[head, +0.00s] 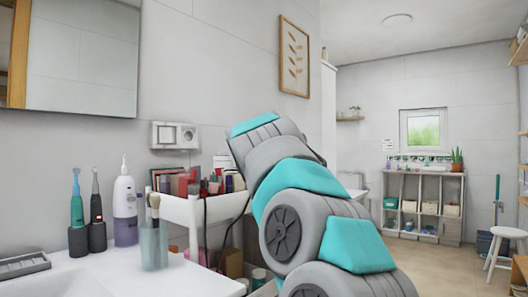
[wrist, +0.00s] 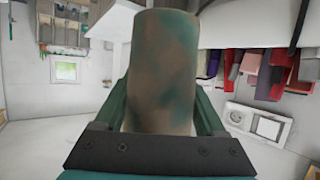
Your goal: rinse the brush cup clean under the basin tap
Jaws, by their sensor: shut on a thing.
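The brush cup (wrist: 165,60), a cylinder with smeared green and brown stains, is in my gripper (wrist: 162,104) in the wrist view. The two dark green fingers are shut on its sides. Its inside is hidden from this camera. In the head view my arm hides the gripper and the held cup. Part of the white basin (head: 72,284) shows at the lower left of the head view. The tap does not show in either view.
A clear greenish tumbler with a brush (head: 154,245) stands on the basin counter, near two electric toothbrushes (head: 77,220) and a white-and-purple bottle (head: 125,210). A grey tray (head: 22,265) lies left. The white cart (head: 178,210) holds crowded cosmetics beside my arm.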

